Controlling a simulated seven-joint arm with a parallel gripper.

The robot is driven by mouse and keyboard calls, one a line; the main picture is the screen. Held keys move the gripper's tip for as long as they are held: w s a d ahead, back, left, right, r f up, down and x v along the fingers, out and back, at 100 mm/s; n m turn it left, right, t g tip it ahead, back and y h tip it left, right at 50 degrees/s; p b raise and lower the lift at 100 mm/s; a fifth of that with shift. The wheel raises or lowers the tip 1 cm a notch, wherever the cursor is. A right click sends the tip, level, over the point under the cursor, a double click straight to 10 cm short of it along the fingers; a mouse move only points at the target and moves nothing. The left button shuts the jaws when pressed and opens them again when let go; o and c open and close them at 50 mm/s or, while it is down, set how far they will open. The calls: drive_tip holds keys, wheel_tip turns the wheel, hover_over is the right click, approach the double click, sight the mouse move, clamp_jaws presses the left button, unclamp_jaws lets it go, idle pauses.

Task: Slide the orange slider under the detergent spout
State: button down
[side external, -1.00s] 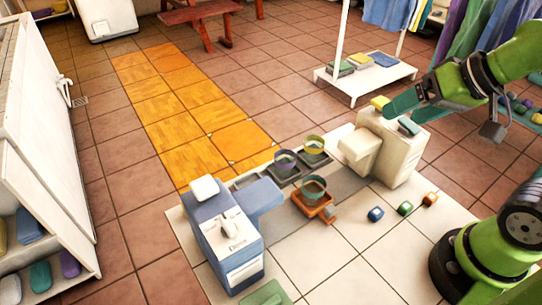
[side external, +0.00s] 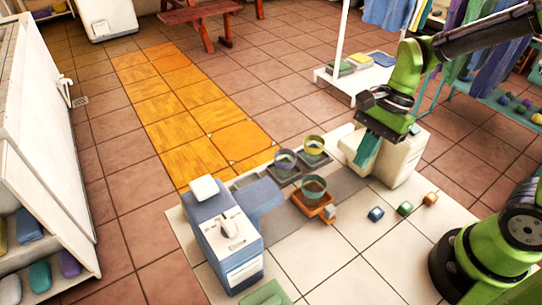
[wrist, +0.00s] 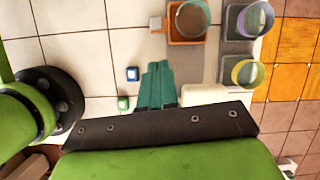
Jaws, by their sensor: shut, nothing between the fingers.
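The orange slider (side external: 310,212) sits on a grey track between two dispensers and carries a teal-rimmed cup (side external: 314,188). A small pale knob (side external: 331,213) sticks out from its right side. In the wrist view the orange slider (wrist: 187,40) is at the top, with the knob at its left. The blue dispenser (side external: 228,245) has a spout (side external: 262,196) reaching right; its lettering is too small to read. The cream dispenser (side external: 400,162) stands at the other end. I cannot tell which dispenses detergent. My gripper (side external: 362,165) points down by the cream dispenser, shut and empty, away from the slider.
Two grey sliders hold a purple-rimmed cup (side external: 284,162) and a yellow-rimmed cup (side external: 313,145) behind the orange one. Blue (side external: 376,214), green (side external: 405,208) and orange (side external: 430,199) blocks lie on the pale tiles. The tiles in front are otherwise mostly clear.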

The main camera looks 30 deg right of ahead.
drive_tip(key=shift+m, duration=0.8)
drive_tip(key=x, duration=0.9)
drive_tip(key=shift+a+f, duration=0.25)
drive_tip(key=shift+a, duration=0.1)
drive_tip(key=a, duration=1.2)
drive_tip(key=shift+d, duration=0.1)
